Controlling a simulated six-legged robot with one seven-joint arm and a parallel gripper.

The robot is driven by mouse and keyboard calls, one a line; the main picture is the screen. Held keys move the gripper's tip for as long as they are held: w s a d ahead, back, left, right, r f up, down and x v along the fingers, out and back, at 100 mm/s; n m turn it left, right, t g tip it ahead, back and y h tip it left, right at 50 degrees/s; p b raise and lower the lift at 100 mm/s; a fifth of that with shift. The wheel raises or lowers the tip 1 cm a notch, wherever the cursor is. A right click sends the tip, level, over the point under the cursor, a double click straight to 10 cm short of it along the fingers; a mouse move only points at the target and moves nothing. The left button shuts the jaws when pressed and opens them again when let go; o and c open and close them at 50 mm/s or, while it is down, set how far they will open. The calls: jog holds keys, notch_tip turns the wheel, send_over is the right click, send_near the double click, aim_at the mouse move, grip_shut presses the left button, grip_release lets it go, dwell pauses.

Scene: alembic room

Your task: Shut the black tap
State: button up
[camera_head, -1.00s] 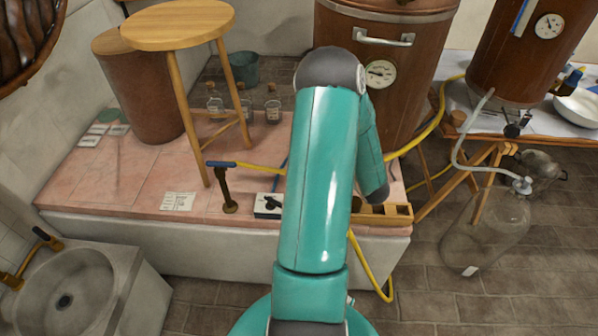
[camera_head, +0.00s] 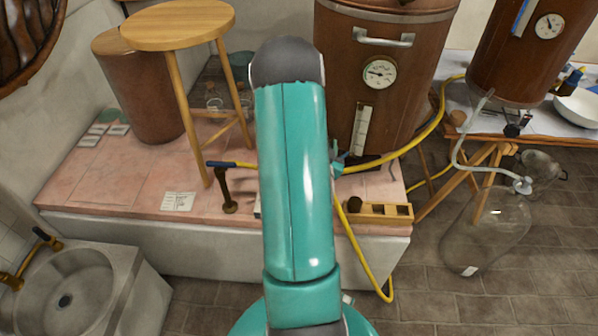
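A small black tap (camera_head: 513,129) sits at the foot of the brown vessel on the right, above the table edge. It is too small to tell whether its lever stands open or shut. My teal arm rises through the middle of the view, well left of this tap. My gripper is hidden behind the arm. A small teal piece (camera_head: 338,168) shows at the arm's right edge by the middle vessel; I cannot tell whether it is part of my gripper.
A brown vessel with a dial (camera_head: 380,73) stands behind my arm. A yellow hose (camera_head: 413,147) curves past it. A blue-handled standpipe (camera_head: 229,190), a wooden stool (camera_head: 178,27) and a wooden rack (camera_head: 381,213) stand on the pink-tiled platform. A glass carboy (camera_head: 488,232) stands right.

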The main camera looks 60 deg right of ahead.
jog(key=w+a+m+g+h, duration=0.1)
jog(key=a+m+g, duration=0.3)
jog(key=a, duration=0.9)
jog(key=g, duration=0.3)
jog(key=shift+a+m, duration=0.3)
